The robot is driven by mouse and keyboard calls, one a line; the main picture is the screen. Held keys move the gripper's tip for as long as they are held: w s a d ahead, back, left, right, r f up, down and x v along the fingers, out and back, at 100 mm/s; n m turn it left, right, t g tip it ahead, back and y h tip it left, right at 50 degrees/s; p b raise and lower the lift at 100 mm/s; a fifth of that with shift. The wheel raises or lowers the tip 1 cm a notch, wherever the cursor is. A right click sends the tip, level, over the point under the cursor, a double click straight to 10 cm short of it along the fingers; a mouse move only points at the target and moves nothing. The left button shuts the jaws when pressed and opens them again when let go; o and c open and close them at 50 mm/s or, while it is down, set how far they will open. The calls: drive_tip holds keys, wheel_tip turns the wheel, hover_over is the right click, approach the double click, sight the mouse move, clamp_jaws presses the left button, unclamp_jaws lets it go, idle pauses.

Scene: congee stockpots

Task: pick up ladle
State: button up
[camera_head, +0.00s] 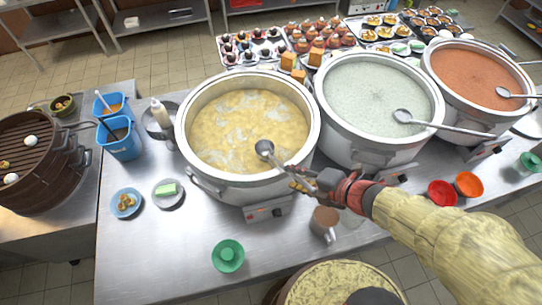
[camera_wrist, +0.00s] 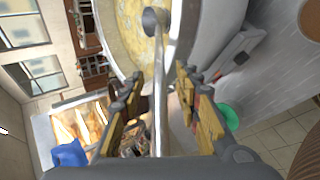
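A steel ladle (camera_head: 264,148) lies over the front rim of the left stockpot (camera_head: 187,140), its bowl above the yellow congee and its handle sloping down to the right. In the wrist view the ladle (camera_wrist: 160,75) runs lengthwise between the fingers. My gripper (camera_head: 303,180) is at the handle just outside the pot's front rim. In the wrist view my gripper (camera_wrist: 160,98) is open, with a finger on each side of the handle and gaps visible. The far end of the handle is hidden by my gripper and arm.
Two more stockpots, pale (camera_head: 335,130) and red (camera_head: 440,95), hold ladles (camera_head: 402,116) (camera_head: 503,92). A brown mug (camera_head: 325,222) stands below my gripper. A green dish (camera_head: 228,256) and red bowl (camera_head: 441,193) are on the counter. The front left counter is mostly clear.

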drive_tip(key=shift+w, duration=0.1)
drive_tip(key=shift+c, duration=1)
drive_tip(key=shift+f, duration=0.1)
clamp_jaws()
